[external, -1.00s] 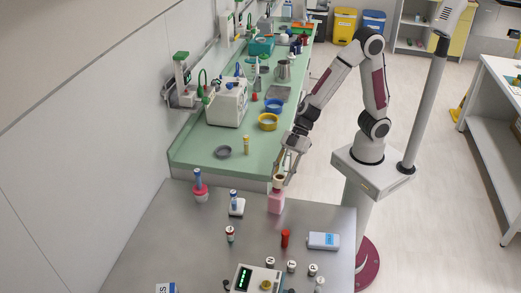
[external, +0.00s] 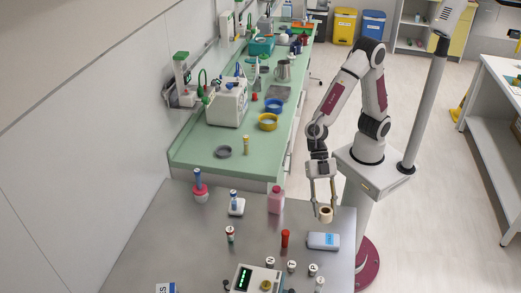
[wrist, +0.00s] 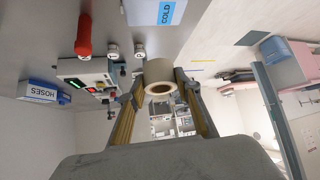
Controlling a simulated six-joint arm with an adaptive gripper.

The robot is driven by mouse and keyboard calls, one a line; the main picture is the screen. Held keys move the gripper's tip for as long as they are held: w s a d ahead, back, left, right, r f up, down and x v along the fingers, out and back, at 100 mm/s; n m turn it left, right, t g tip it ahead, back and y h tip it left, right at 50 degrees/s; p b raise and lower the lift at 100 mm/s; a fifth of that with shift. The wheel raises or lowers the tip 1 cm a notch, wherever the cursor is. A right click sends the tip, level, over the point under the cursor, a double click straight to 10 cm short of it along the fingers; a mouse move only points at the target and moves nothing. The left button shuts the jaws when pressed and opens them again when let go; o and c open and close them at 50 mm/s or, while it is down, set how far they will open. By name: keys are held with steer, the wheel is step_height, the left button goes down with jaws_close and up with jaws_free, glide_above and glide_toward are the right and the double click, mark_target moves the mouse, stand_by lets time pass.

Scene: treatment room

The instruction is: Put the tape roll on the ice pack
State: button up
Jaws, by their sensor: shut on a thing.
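The tan tape roll (external: 326,214) is held between the fingertips of my gripper (external: 322,204), above the steel table at its right side. In the wrist view the tape roll (wrist: 160,80) sits between the two fingers (wrist: 160,92), its hole facing the camera. The ice pack (external: 323,241) is a pale blue-grey block lying flat on the table, just below and in front of the roll in the external view. In the wrist view the blue label reading COLD (wrist: 172,12) shows at the top edge. The roll appears apart from the pack.
Several small lettered pots (external: 292,265) and a device with a green display (external: 255,279) are at the front. The table's right edge is close to the pack.

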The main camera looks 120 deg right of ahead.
steer(key=shift+s+a+n, duration=0.3)
steer(key=shift+s+a, duration=0.05)
steer(key=shift+a, duration=0.2)
steer(key=shift+f, duration=0.15)
